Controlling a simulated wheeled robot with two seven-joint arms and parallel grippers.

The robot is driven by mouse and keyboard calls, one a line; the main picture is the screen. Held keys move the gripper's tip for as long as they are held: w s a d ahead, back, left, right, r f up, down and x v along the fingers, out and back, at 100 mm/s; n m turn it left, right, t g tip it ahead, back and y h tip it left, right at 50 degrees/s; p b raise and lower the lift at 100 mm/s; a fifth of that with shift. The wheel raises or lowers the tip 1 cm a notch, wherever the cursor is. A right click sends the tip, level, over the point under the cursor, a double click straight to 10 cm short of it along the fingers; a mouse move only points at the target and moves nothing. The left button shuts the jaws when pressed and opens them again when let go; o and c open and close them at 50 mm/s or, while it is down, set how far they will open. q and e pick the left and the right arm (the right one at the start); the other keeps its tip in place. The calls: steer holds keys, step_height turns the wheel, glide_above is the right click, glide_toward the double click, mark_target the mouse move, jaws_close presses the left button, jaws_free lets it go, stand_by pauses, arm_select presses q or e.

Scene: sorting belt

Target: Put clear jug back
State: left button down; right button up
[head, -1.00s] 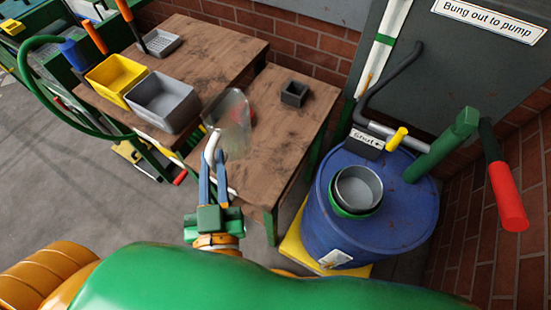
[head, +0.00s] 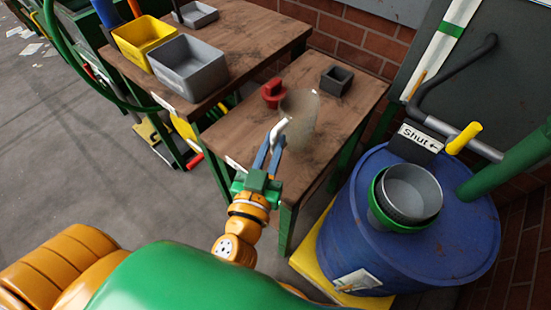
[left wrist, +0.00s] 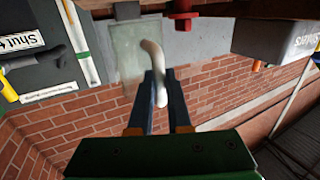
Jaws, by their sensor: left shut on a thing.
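The clear jug (head: 299,118) is a see-through, greyish vessel with a white handle (head: 279,130). In the head view it appears over the smaller wooden table (head: 232,131); I cannot tell whether its base touches the top. My left gripper (head: 270,150) is shut on the jug's handle, with its blue fingers reaching up from the table's front edge. In the left wrist view the white handle (left wrist: 153,62) shows between the dark fingers (left wrist: 160,90), with the see-through jug body (left wrist: 132,52) behind it. My right gripper is not in view.
A red object (head: 273,93) and a small dark square box (head: 337,79) are on the same table. A larger table at left holds a yellow bin (head: 142,42) and a grey bin (head: 188,66). A blue drum (head: 345,220) at right carries a round metal pot (head: 412,192).

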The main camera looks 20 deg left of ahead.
arm_select(q)
steer(key=f, duration=0.2)
steer(key=w+f+b, duration=0.1)
steer(key=f, duration=0.1)
steer(key=shift+f, duration=0.1)
steer(key=shift+f+b, duration=0.15)
steer(key=shift+b, duration=0.15)
steer(key=c, duration=0.9)
jaws_free()
steer(key=shift+o, duration=0.2)
